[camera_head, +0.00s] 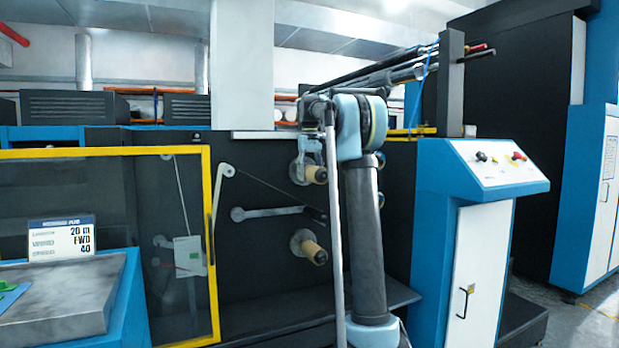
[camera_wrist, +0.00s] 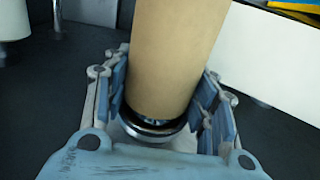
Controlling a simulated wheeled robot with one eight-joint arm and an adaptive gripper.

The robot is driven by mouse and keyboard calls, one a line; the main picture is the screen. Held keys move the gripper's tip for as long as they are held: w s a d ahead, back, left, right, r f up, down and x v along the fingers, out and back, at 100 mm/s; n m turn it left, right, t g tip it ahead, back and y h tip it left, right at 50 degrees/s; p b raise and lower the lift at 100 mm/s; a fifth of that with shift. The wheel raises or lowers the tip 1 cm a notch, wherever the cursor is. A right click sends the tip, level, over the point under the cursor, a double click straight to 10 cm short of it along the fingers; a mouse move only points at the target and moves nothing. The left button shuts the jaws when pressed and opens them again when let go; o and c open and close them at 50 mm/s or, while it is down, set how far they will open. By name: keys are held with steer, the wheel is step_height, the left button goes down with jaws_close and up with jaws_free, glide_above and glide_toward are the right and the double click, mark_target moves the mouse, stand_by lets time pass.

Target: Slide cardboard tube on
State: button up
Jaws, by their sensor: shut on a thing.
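A tan cardboard tube (camera_wrist: 175,50) stands between the fingers of my gripper (camera_wrist: 163,95) in the wrist view, with a blue pad against each side. A black ring and a shiny metal rim (camera_wrist: 150,128) show at the tube's near end; its far end runs out of view. In the head view, my gripper (camera_head: 311,150) is at the upper tan tube (camera_head: 316,174), which points out from a pale round flange (camera_head: 298,168) on the dark machine face. How far this tube sits on its shaft cannot be told. A lower tan tube (camera_head: 314,252) sits at another flange.
A grey roller arm (camera_head: 265,212) lies left of my arm. A yellow-framed clear guard (camera_head: 212,240) stands further left. A blue and white control console (camera_head: 480,170) stands at right. A dark ledge (camera_head: 290,322) runs below the tubes.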

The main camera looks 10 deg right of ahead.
steer(key=shift+w+a, duration=0.1)
steer(key=shift+w, duration=0.2)
steer(key=o, duration=1.2)
steer(key=shift+o, duration=0.2)
steer(key=shift+a, duration=0.15)
